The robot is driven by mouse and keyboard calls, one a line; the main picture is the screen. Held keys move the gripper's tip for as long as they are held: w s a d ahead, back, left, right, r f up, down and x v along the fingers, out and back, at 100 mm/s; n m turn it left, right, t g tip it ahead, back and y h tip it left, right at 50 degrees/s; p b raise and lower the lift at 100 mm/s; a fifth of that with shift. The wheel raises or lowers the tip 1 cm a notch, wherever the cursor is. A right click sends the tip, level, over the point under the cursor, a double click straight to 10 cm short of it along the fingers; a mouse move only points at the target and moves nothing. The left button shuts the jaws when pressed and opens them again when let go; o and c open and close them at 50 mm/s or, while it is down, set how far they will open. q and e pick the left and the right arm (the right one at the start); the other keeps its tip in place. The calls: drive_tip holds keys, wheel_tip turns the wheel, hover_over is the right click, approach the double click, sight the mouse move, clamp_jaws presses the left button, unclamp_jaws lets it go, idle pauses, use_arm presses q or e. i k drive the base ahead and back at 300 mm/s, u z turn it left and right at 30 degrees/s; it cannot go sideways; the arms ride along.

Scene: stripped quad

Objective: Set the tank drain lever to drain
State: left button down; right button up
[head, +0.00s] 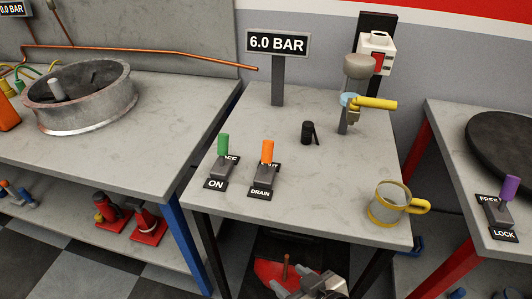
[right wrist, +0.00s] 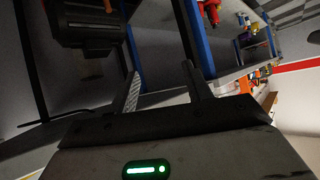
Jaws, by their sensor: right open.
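The tank drain lever (head: 267,152) has an orange handle on a dark base near the front of the middle table. My right gripper (head: 297,285) is low at the bottom of the head view, below the table's front edge and apart from the lever. In the right wrist view its fingers (right wrist: 162,85) are spread with nothing between them. The lever is not seen there. My left gripper is not in view.
A green ON/OFF lever (head: 222,146) stands just left of the orange one. A mug (head: 389,203) is at the table's right front, and a small black object (head: 308,132) and yellow-handled valve (head: 372,104) stand behind. A 6.0 BAR sign (head: 278,43) rises at the back.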

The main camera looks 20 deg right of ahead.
sight(268, 146)
drive_tip(key=z, duration=2)
drive_tip(key=k, duration=0.9)
drive_tip(key=u, duration=0.95)
drive_tip(key=i, duration=1)
